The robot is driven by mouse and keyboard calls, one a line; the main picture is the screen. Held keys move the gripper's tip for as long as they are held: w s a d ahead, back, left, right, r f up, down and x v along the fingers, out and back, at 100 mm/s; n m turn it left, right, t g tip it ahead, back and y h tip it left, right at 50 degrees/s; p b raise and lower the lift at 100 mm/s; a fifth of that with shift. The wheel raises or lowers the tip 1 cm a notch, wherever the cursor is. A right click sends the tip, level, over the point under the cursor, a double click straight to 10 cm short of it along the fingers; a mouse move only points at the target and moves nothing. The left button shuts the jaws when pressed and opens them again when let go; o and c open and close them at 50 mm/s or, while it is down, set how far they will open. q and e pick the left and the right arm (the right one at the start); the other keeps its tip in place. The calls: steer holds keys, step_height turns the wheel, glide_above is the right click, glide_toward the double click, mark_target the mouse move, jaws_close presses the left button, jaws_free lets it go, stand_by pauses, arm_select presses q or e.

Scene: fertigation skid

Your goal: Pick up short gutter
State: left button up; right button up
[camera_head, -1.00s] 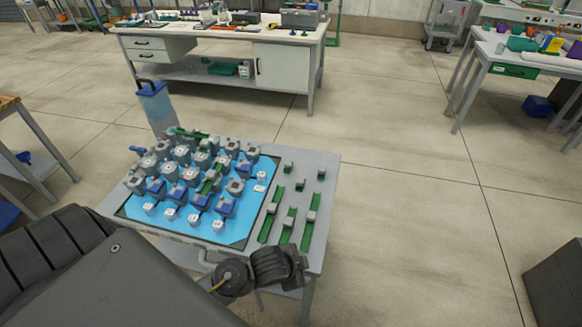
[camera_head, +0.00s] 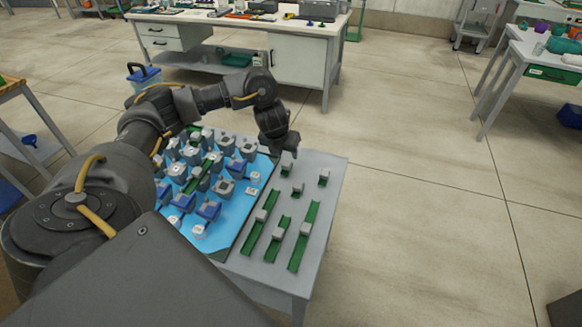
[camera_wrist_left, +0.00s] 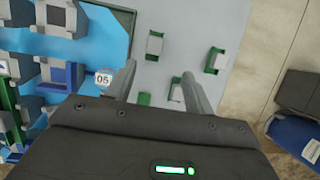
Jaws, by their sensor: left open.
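Short gutters, small green pieces with grey blocks on top, lie on the right part of the grey table. In the head view one short gutter (camera_head: 287,169) is just below my left gripper (camera_head: 284,146), another short gutter (camera_head: 298,189) lies nearer, and a third short gutter (camera_head: 324,178) lies to the right. In the left wrist view my left gripper (camera_wrist_left: 158,70) is open and empty. A short gutter (camera_wrist_left: 155,44) shows just beyond its fingertips, and another short gutter (camera_wrist_left: 215,61) lies to the right. Green pieces between the fingers are partly hidden. My right gripper is not in view.
Longer green gutters (camera_head: 304,237) with grey blocks lie on the near right of the table. A blue mat (camera_head: 226,238) to the left is crowded with grey and blue fittings. Open floor lies right of the table; a white workbench (camera_head: 300,60) stands behind.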

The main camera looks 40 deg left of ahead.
mark_target(286, 164)
arm_select(q)
steer(key=b+x, duration=0.2)
steer(key=x, duration=0.1)
steer(key=b+x, duration=0.1)
steer(key=x, duration=0.1)
steer(key=shift+s+a+f, duration=0.25)
steer(key=shift+s+a, duration=0.1)
steer(key=shift+w+a+f+b, duration=0.15)
steer(key=shift+w+f+b, duration=0.2)
steer(key=shift+f, duration=0.3)
steer(key=x, duration=0.5)
steer(key=shift+w+a, duration=0.2)
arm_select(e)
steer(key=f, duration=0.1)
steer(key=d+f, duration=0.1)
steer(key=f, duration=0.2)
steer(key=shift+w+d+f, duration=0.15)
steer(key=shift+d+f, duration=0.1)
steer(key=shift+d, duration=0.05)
